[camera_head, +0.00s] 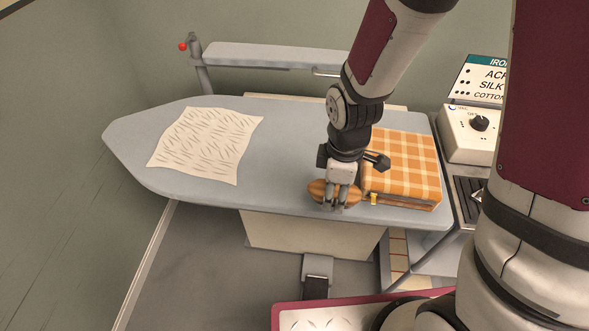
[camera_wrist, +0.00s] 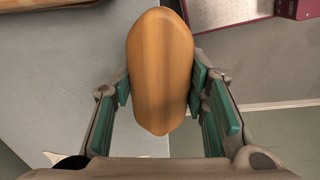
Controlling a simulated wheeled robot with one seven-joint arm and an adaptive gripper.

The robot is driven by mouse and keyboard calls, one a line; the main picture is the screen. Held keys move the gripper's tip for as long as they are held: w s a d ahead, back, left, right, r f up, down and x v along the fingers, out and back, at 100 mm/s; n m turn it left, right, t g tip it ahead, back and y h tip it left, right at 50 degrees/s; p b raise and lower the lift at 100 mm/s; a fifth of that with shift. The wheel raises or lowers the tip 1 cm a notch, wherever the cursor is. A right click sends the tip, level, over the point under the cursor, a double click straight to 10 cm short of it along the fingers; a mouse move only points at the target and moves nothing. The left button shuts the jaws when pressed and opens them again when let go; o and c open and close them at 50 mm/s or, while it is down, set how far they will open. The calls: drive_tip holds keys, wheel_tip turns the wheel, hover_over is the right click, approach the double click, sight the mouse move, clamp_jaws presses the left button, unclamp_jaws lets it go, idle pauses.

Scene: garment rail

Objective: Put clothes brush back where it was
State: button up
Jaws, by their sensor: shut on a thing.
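The clothes brush (camera_head: 320,190) has an orange-brown wooden back. My gripper (camera_head: 336,200) points down and is shut on it near the front edge of the ironing board (camera_head: 270,140). In the wrist view the brush (camera_wrist: 160,70) lies lengthwise between the green finger pads of my gripper (camera_wrist: 161,90), pads on both sides. I cannot tell whether the brush touches the board or hangs just above it. Its underside is hidden.
A folded orange checked cloth (camera_head: 405,165) lies close on the right of my gripper. A white patterned cloth (camera_head: 206,143) lies on the board's left. A control box (camera_head: 472,133) and sign (camera_head: 483,80) stand at right. The board's middle is clear.

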drive_tip(key=shift+s+a+f+n, duration=0.2)
drive_tip(key=shift+s+a, duration=0.1)
drive_tip(key=shift+s, duration=0.2)
drive_tip(key=shift+s+a+f+n, duration=0.15)
drive_tip(key=shift+s+a+n, duration=0.1)
drive_tip(key=shift+s, duration=0.25)
drive_tip(key=shift+w+a+f, duration=0.1)
drive_tip(key=shift+w+a, duration=0.1)
hover_over(303, 171)
drive_tip(key=shift+s+f, duration=0.2)
drive_tip(key=shift+f, duration=0.45)
drive_tip(key=shift+w+f+p, duration=0.15)
drive_tip(key=shift+f+p, duration=0.55)
drive_tip(key=shift+f, duration=1.1)
drive_tip(key=shift+f, duration=0.15)
drive_tip(key=o, duration=1.1)
